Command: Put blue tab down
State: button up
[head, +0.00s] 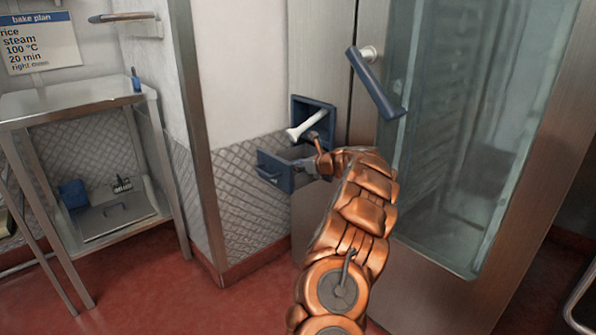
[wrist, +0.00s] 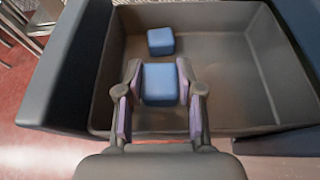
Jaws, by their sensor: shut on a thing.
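My gripper (wrist: 160,92) is shut on a blue tab (wrist: 159,84), a small block held between its two fingers. In the wrist view the held tab is over the inside of an open grey drawer (wrist: 230,75); I cannot tell whether it touches the floor. A second blue tab (wrist: 160,41) lies in the drawer, just beyond the held one and apart from it. In the head view the drawer, with its dark blue front (head: 275,171), is pulled out below a dark-framed opening, and my gripper (head: 310,165) reaches into it. The tabs are hidden there.
A pale handle-like bar (head: 306,124) sticks out above the drawer. A glass oven door (head: 460,130) with a blue handle (head: 376,84) stands right. A steel table (head: 75,100) and a bake plan sign (head: 35,40) are left. Red floor lies clear between.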

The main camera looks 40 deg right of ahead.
jog(key=shift+w+f, duration=0.1)
jog(key=shift+f, duration=0.4)
